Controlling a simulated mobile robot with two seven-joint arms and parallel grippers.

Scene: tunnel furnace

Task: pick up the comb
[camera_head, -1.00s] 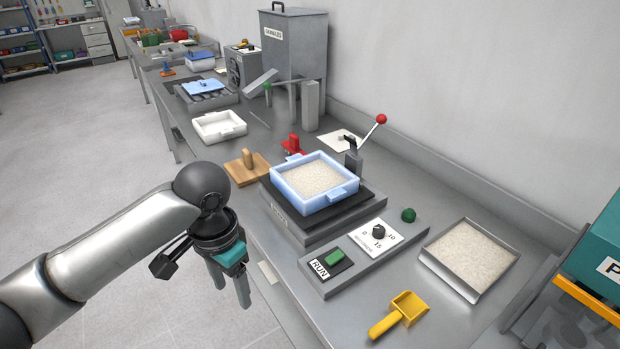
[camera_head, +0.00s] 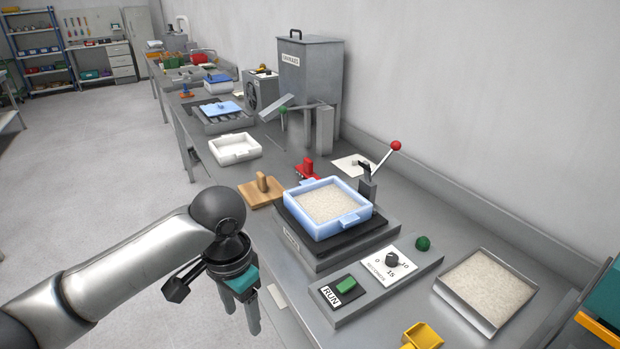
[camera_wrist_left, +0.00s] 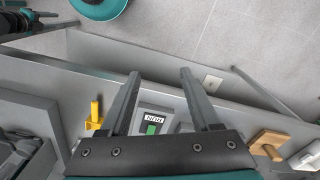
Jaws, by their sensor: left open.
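A red piece with an upright grip (camera_head: 308,169) lies on the bench behind the blue tray in the head view. It looks most like the comb, but it is too small to be sure of teeth. A wooden board with an upright handle (camera_head: 259,193) lies left of the blue tray; it also shows in the left wrist view (camera_wrist_left: 268,143). My left gripper (camera_head: 240,314) is open and empty at the bench's front edge, nearer me than both. In the left wrist view its fingers (camera_wrist_left: 160,73) are apart with nothing between them.
A blue tray of granules (camera_head: 349,223) stands on a grey stand beside a red-knobbed lever (camera_head: 383,157). A RUN panel (camera_head: 345,297), metal tray (camera_head: 490,316) and yellow scoop (camera_head: 424,336) are nearer. A white tray (camera_head: 235,158) stands farther back.

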